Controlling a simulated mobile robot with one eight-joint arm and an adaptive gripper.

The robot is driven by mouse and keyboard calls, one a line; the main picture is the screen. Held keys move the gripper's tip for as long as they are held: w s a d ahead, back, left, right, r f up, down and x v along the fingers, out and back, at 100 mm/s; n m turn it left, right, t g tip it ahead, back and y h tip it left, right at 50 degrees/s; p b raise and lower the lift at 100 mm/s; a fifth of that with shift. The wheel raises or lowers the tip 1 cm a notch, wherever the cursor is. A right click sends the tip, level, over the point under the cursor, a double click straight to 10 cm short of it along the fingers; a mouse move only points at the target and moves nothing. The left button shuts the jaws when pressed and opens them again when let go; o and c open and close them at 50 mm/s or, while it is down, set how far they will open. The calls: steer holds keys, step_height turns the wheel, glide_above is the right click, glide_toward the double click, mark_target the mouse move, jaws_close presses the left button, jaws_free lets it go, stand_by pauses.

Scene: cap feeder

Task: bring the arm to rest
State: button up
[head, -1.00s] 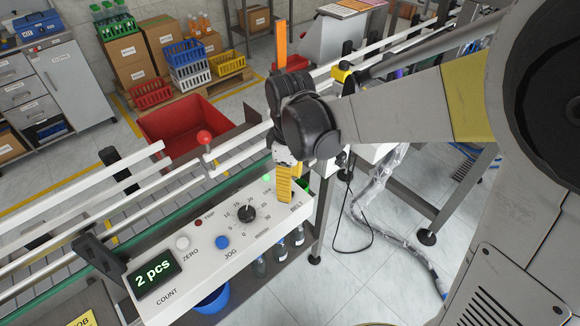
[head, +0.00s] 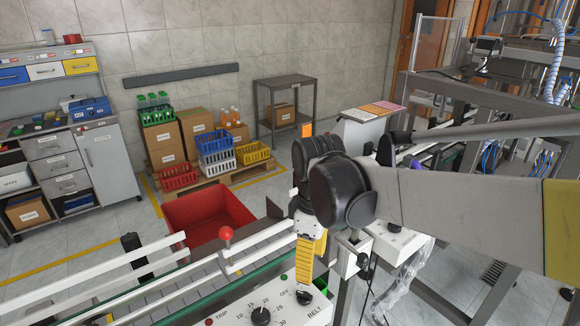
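My arm reaches in from the right in the head view, with its black wrist joint near the middle. My gripper (head: 308,268) hangs below the wrist and points down, its yellow fingers over the back right part of the control box (head: 228,318). The fingers look like one yellow strip from here, so their opening cannot be made out. I see nothing hanging from them. Whether they touch the box cannot be told.
A red bin (head: 205,215) is behind the conveyor. Stacked crates and cartons (head: 165,140) stand farther back. Open floor shows at lower right.

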steer(key=s+d+m+t, duration=0.6)
steer(key=s+d+m, duration=0.4)
steer(key=d+m, duration=0.2)
steer(key=shift+s+d+r+m+t+b, duration=0.2)
steer(key=shift+s+r+m+t+b, duration=0.1)
steer(key=shift+r+m+t+b, duration=0.1)
